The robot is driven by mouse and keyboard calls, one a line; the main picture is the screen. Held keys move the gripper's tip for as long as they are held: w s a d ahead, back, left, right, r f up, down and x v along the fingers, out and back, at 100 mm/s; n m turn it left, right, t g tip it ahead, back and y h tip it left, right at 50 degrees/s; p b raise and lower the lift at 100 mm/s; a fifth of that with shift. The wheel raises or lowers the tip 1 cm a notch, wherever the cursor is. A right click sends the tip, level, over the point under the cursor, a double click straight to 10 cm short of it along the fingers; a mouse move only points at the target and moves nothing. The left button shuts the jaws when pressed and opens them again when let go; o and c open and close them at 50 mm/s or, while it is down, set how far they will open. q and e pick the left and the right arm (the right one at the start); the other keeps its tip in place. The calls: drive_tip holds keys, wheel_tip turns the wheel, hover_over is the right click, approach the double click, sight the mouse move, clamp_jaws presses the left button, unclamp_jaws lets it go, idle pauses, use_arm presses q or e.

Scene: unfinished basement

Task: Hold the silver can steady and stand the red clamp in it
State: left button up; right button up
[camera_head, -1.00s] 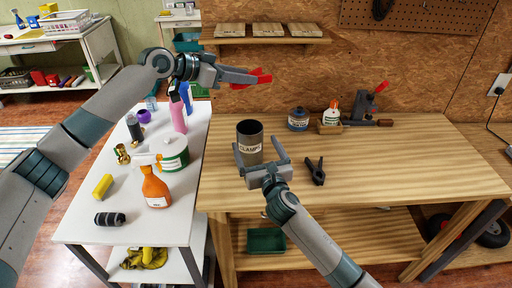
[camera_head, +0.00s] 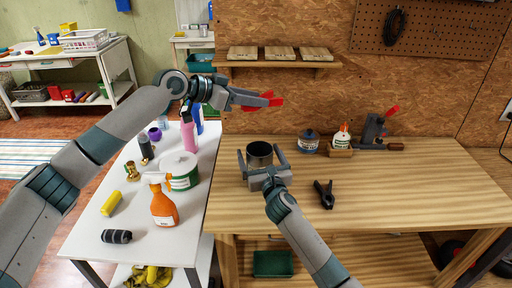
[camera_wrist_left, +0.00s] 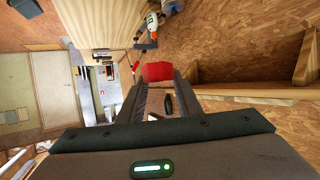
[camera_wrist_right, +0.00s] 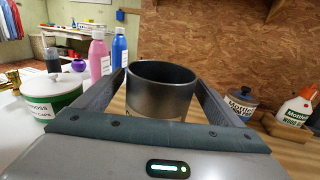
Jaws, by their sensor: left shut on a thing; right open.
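The silver can (camera_head: 260,152) stands upright on the wooden workbench; it also shows in the right wrist view (camera_wrist_right: 160,90), its open mouth upward. My right gripper (camera_head: 262,160) is open, with its fingers on either side of the can; I cannot tell if they touch it. My left gripper (camera_head: 256,99) is shut on the red clamp (camera_head: 274,101) and holds it in the air above the can's level. In the left wrist view the red clamp (camera_wrist_left: 158,71) sits between the fingertips. Part of the clamp is hidden by the fingers.
A black clamp (camera_head: 325,194) lies on the bench (camera_head: 400,200) right of the can. A blue-grey tin (camera_head: 309,143) and a boxed bottle (camera_head: 341,141) stand behind. A white table (camera_head: 140,240) at left holds an orange spray bottle (camera_head: 163,207) and other items. A shelf (camera_head: 280,65) hangs above.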

sight(256, 148)
drive_tip(key=shift+x, duration=2.2)
drive_tip(key=shift+s, duration=0.1)
drive_tip(key=shift+c, duration=0.6)
drive_tip(key=c, duration=1)
